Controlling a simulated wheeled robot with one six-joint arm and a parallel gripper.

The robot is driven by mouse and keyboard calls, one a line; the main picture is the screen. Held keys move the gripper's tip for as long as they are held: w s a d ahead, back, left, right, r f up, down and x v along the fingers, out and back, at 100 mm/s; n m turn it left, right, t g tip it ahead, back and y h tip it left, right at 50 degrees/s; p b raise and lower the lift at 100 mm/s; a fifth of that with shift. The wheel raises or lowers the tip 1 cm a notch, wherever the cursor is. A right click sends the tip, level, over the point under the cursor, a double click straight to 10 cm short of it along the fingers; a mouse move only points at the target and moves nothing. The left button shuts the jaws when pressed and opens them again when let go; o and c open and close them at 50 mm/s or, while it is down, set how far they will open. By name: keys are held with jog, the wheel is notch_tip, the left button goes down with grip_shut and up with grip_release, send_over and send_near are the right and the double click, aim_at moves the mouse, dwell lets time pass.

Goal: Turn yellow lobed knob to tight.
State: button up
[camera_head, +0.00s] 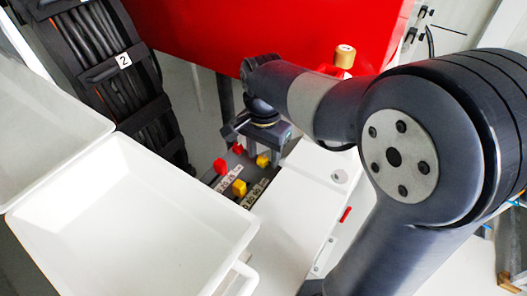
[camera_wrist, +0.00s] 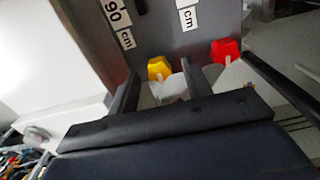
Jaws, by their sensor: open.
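In the head view, a yellow knob (camera_head: 262,161) sits on a dark panel (camera_head: 228,184), just below my gripper (camera_head: 260,155). A second yellow knob (camera_head: 239,188) sits nearer the camera on the same panel. In the wrist view, a yellow knob (camera_wrist: 159,68) shows between the two fingertips of my gripper (camera_wrist: 161,72). The fingers are open, with a gap on each side of the knob. Its lower part and its mark are hard to make out, and I cannot tell whether the fingers touch it.
A red knob (camera_wrist: 226,51) stands right of the fingers in the wrist view. Another red knob (camera_head: 220,167) shows in the head view. White labels (camera_wrist: 188,18) mark the panel. A white bin (camera_head: 130,215) and a white cabinet (camera_head: 290,205) flank it. A large red body (camera_head: 265,30) is behind.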

aim_at(264, 157)
notch_tip(264, 157, up, 11)
jog(key=shift+p, duration=0.3)
jog(key=shift+f, duration=0.1)
dwell(0.4)
notch_tip(264, 157, down, 11)
jog(key=shift+r+b, duration=0.1)
jog(key=shift+b, duration=0.2)
dwell(0.4)
